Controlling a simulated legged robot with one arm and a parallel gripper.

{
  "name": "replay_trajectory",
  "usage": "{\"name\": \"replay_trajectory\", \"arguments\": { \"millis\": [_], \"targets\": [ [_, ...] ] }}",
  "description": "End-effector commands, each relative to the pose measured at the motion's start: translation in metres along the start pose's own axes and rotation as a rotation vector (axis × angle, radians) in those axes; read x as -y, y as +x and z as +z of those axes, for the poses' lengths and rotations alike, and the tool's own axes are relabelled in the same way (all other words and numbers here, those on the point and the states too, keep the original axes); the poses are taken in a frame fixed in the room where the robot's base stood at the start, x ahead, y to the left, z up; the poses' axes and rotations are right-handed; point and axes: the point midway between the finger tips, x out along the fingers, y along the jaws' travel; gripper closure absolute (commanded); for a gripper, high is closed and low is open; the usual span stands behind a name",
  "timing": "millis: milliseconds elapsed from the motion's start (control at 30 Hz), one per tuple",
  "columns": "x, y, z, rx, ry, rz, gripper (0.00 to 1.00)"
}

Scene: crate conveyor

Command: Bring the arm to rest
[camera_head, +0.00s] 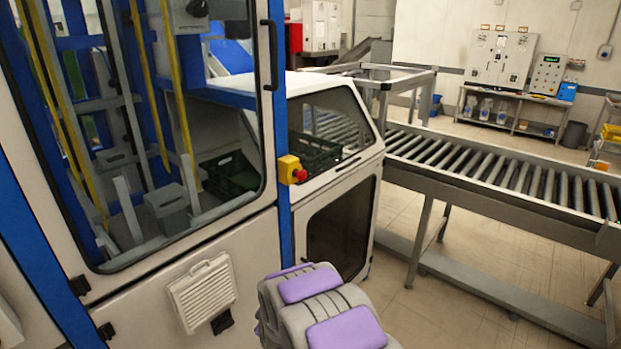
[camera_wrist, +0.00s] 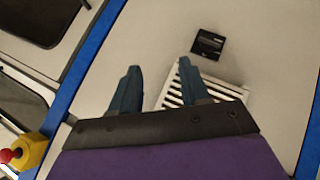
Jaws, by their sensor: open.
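My gripper (camera_wrist: 160,66) shows in the wrist view with its two dark blue fingers apart and nothing between them. It faces the pale front panel of the machine, with a white slatted vent (camera_wrist: 232,90) partly behind the right finger. My arm's grey and purple links show at the bottom centre of the head view, in front of the machine. The fingers cannot be made out there. How far they are from the panel is hard to tell.
The machine cabinet (camera_head: 250,275) with blue posts fills the left. A yellow box with a red button (camera_head: 292,170) juts from it; green crates (camera_head: 228,172) are behind its glass. A roller conveyor (camera_head: 500,172) runs right.

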Motion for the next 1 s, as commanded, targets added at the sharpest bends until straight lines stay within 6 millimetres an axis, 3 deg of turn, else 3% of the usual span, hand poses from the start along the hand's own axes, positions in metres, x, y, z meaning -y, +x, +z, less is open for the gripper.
{"name": "replay_trajectory", "arguments": {
  "millis": [200, 500, 1000],
  "targets": [
    [-0.025, -0.048, 0.009, 0.076, 0.117, -0.063, 0.54],
    [-0.044, -0.121, 0.033, 0.201, 0.276, -0.145, 0.54],
    [-0.049, -0.258, 0.084, 0.438, 0.534, -0.241, 0.54]
  ]
}}
